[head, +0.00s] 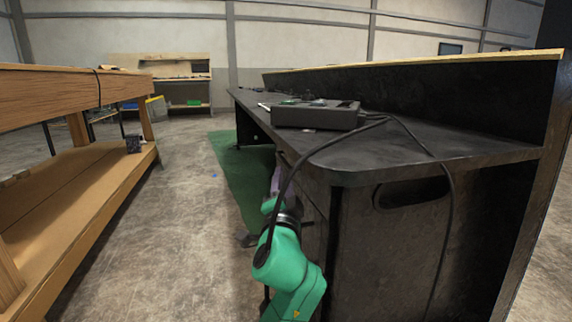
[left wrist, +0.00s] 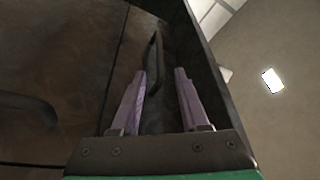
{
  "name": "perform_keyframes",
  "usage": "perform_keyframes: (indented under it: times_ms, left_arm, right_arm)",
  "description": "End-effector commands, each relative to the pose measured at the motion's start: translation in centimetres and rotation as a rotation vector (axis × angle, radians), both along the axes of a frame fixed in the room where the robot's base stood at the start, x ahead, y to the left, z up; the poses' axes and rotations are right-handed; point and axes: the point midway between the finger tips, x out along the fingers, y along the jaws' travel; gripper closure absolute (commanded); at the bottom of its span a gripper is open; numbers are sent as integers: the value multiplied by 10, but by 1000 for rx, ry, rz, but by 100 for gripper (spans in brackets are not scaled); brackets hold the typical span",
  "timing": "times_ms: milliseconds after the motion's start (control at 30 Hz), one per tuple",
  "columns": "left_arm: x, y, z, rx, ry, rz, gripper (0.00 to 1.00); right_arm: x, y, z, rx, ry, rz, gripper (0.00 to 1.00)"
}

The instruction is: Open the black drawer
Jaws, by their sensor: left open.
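The dark console desk (head: 330,215) stands at the right in the head view, its front side seen at a steep angle. My left gripper (head: 276,178), on its green arm, is beside that front under the worktop's edge. In the left wrist view its two purple fingers (left wrist: 160,73) are open, with nothing shut between them. A dark drawer front (left wrist: 165,35) lies ahead. Its slim dark handle (left wrist: 154,58) shows just beyond the fingertips, between them in the picture; I cannot tell whether they touch. The drawer looks closed. My right gripper is not in view.
A black box (head: 315,115) with a cable sits on the worktop, and the cable (head: 287,190) hangs over the edge by my left arm. A wooden bench (head: 85,190) stands left, with free floor between.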

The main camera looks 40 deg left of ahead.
Motion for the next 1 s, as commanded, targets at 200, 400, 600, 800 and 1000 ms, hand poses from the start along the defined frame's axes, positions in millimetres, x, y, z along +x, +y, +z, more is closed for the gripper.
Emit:
perform_keyframes:
  times_ms: [200, 400, 600, 800, 1000]
  left_arm:
    - [45, 34, 11, 2, -2, 2, 55]
    - [66, 49, 17, 0, 0, 0, 55]
    - [68, 51, 18, 0, 0, -1, 55]
    - [68, 50, 18, 0, 0, -1, 100]
    - [68, 50, 18, 0, 0, -1, 100]
  right_arm:
    - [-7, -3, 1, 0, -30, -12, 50]
    - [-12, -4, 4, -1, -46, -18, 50]
    - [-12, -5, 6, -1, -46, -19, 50]
    - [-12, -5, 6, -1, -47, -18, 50]
    - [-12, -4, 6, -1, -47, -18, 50]
